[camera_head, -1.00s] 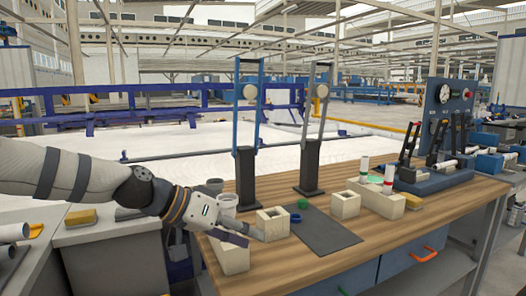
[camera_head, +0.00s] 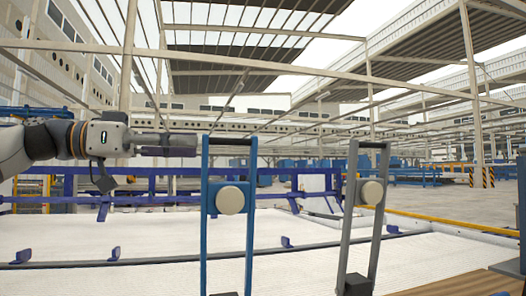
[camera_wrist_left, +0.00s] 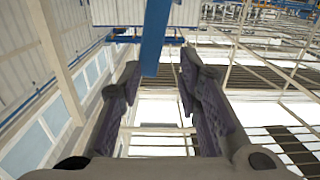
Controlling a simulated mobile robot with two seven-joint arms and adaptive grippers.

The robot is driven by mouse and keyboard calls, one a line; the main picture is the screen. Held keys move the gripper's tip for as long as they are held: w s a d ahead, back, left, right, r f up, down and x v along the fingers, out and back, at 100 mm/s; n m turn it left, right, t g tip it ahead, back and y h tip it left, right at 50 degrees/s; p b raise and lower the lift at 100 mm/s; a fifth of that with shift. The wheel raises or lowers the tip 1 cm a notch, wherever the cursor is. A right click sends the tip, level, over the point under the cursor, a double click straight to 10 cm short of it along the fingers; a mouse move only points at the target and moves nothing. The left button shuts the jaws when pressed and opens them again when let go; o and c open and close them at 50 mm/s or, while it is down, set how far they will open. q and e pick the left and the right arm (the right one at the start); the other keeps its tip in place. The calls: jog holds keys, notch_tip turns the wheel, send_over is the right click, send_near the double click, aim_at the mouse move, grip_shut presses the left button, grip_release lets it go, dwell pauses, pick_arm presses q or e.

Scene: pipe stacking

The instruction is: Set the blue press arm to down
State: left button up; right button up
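The blue press arm (camera_head: 204,245) stands upright in the head view as a tall blue frame with a dark top crossbar and a pale round disc between its rails. My left gripper (camera_head: 194,146) is level with its top, just left of it, with the fingers pointing right. In the left wrist view, my left gripper (camera_wrist_left: 160,66) has its fingers spread. A blue rail (camera_wrist_left: 154,38) of the press arm shows between and beyond the fingertips; contact cannot be told. The base of the press is mostly below the view. My right gripper is not in view.
A similar grey press arm (camera_head: 378,225) with a pale disc stands upright to the right, leaning slightly. A wooden tabletop (camera_head: 455,287) shows at the bottom right. Blue railings and a pale floor lie behind. The air above both arms is clear.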

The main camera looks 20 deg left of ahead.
aim_at(251, 142)
pick_arm(q)
jog(key=x, duration=0.7)
jog(key=s+x, duration=0.1)
jog(key=x, duration=0.3)
jog(key=shift+d+r, duration=0.15)
jog(key=shift+d, duration=0.25)
grip_shut()
